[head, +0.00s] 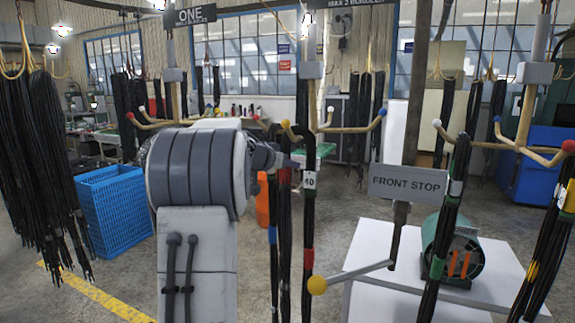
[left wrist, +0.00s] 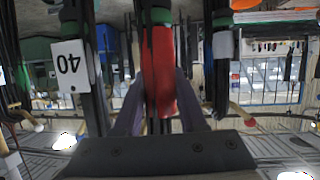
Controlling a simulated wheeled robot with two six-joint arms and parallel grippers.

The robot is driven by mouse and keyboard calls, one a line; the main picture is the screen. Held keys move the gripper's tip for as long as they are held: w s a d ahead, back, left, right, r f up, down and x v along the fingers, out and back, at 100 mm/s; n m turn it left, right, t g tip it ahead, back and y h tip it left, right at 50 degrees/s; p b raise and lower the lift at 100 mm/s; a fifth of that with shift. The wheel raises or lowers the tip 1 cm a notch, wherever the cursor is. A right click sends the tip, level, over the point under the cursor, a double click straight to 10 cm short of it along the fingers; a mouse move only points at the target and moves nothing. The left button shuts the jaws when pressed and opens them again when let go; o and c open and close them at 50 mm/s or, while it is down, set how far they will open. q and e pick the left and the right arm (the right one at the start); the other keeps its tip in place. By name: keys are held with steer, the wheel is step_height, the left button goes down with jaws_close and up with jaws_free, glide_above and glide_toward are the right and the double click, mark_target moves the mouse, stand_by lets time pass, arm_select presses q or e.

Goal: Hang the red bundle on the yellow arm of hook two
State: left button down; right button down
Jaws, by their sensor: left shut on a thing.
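The red bundle, dark hoses with a red wrap (head: 284,176), is upright in the head view. My left gripper (head: 283,157) is shut on it; in the left wrist view the red wrap (left wrist: 160,72) sits between the two fingers (left wrist: 160,108). Hook two (head: 313,110) has a yellow-tipped arm (head: 286,124) just above and beside the gripper, and a blue-tipped arm (head: 383,112) to the right. A bundle tagged 40 (head: 309,205) hangs close to the right of the red bundle. Whether the red bundle's top touches the yellow arm cannot be told. My right gripper is out of view.
A FRONT STOP sign (head: 408,183) and a yellow knob (head: 317,285) on a grey rod stand right of the bundles. A white table (head: 370,240) carries a green drum (head: 450,248). A blue crate (head: 110,212) and black hoses (head: 35,150) are at left.

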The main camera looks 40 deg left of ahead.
arm_select(q)
steer(key=shift+c, duration=2)
jaws_free()
steer(key=shift+r, duration=0.2)
steer(key=shift+f, duration=0.3)
steer(key=v, duration=1)
steer(key=shift+s+r+b, duration=0.2)
steer(key=shift+s+b, duration=0.1)
steer(key=shift+b, duration=0.1)
steer(key=shift+d, duration=0.15)
